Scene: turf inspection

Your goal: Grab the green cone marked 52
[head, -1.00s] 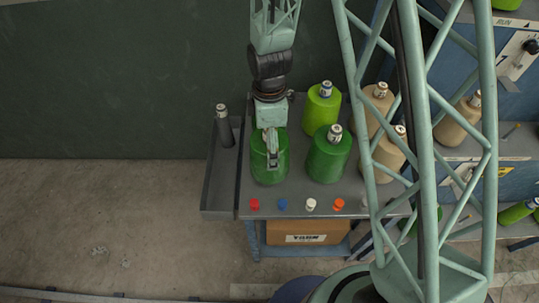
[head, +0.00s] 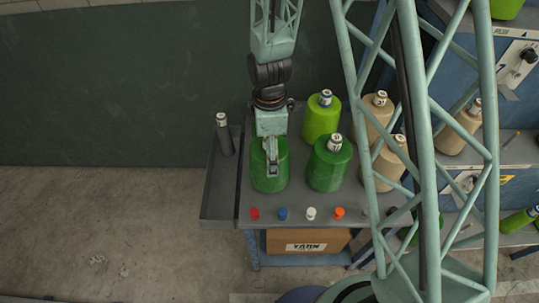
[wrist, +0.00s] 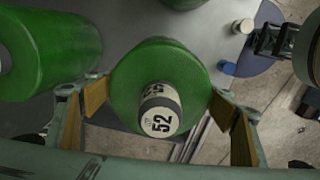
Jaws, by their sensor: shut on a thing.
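The green cone marked 52 (wrist: 192,72) shows from above in the wrist view, with the number on the label of its tube tip. In the head view it is the dark green cone (head: 270,181) at the table's front left, partly hidden by my gripper (head: 271,168). My gripper, also in the wrist view (wrist: 158,104), is shut on the cone, with a wooden pad on each side of it. Any gap under the cone cannot be told.
Another dark green cone (head: 329,166) stands close on the right, a lime cone (head: 321,122) behind it, and several tan cones (head: 374,114) further right. Small coloured caps (head: 283,214) line the table's (head: 300,198) front edge. A grey tube (head: 224,138) stands in the left tray (head: 222,190).

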